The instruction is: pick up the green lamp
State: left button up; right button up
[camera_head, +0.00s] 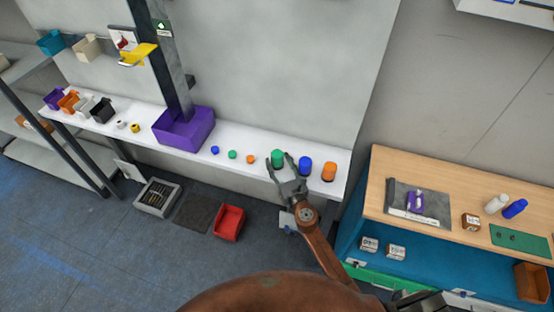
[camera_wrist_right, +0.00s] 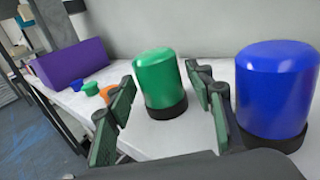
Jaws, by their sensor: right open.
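The green lamp (camera_head: 277,158) is a green dome on a dark base, standing upright on the white shelf. My right gripper (camera_head: 284,172) is open, with its fingers at the front of the lamp. In the right wrist view the green lamp (camera_wrist_right: 158,82) shows between the two spread fingers of my right gripper (camera_wrist_right: 165,112), just beyond their tips or level with them; I cannot tell which. The right finger is in the narrow gap between the green lamp and the blue lamp (camera_wrist_right: 277,92). My left gripper is not in view.
The blue lamp (camera_head: 305,164) and an orange lamp (camera_head: 329,171) stand to the right on the white shelf (camera_head: 240,142). Small blue, green and orange pieces and a purple bin (camera_head: 184,130) are to the left. A red bin (camera_head: 229,223) is on the floor. A wooden-topped bench (camera_head: 455,200) stands at right.

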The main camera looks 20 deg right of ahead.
jog(key=c, duration=1.2)
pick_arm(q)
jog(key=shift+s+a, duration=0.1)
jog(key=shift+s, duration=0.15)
pick_arm(e)
grip_shut()
